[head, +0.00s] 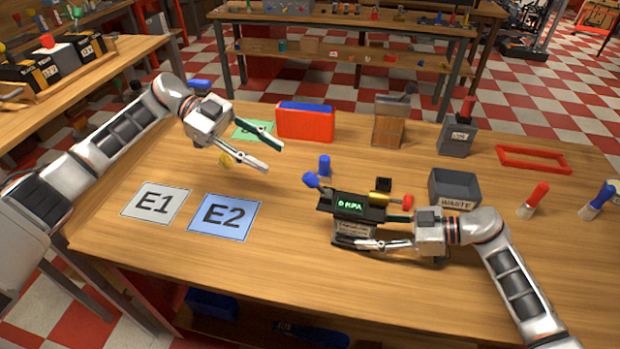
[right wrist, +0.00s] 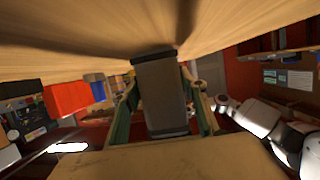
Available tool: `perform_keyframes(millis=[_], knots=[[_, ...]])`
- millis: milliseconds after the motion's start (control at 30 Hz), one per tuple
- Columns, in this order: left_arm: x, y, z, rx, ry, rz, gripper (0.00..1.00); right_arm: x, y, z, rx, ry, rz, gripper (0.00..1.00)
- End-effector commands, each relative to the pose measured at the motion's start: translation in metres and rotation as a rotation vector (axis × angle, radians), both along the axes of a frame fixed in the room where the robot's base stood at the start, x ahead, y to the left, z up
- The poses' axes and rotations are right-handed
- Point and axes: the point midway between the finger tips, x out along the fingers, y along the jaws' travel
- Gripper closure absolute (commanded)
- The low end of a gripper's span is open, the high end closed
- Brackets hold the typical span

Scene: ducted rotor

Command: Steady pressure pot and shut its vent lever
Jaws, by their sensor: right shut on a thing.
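The pressure pot (head: 338,226) stands on the table right of centre, with a dark top and a green display reading "0 KPA" (head: 350,205). A blue knob (head: 310,180) sticks up at its left end and a red knob (head: 408,202) shows at its right end. I cannot tell which is the vent lever. My right gripper (head: 378,231) is shut on the pot from the right; in the right wrist view its fingers flank a grey body (right wrist: 165,95). My left gripper (head: 273,156) is open and empty above the table, to the left of and behind the pot.
Mats E1 (head: 155,203) and E2 (head: 224,217) lie flat at the left. A grey WASTE bin (head: 455,190) stands close right of the pot. The table front is clear.

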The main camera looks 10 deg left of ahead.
Motion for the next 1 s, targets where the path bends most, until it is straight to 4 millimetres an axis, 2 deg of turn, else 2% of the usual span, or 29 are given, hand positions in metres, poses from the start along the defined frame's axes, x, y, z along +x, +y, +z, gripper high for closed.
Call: perform_keyframes(millis=[600, 800, 1000], knots=[[-0.016, -0.093, -0.038, -0.003, 0.000, -0.003, 0.63, 0.000, 0.000, 0.000, 0.000, 0.000, 0.000, 0.77], [-0.018, -0.105, -0.043, -0.003, 0.000, -0.002, 0.63, 0.000, 0.000, 0.000, 0.000, 0.000, 0.000, 0.77], [-0.018, -0.107, -0.044, -0.002, -0.001, -0.001, 0.63, 0.000, 0.000, 0.000, 0.000, 0.000, 0.000, 0.77]])
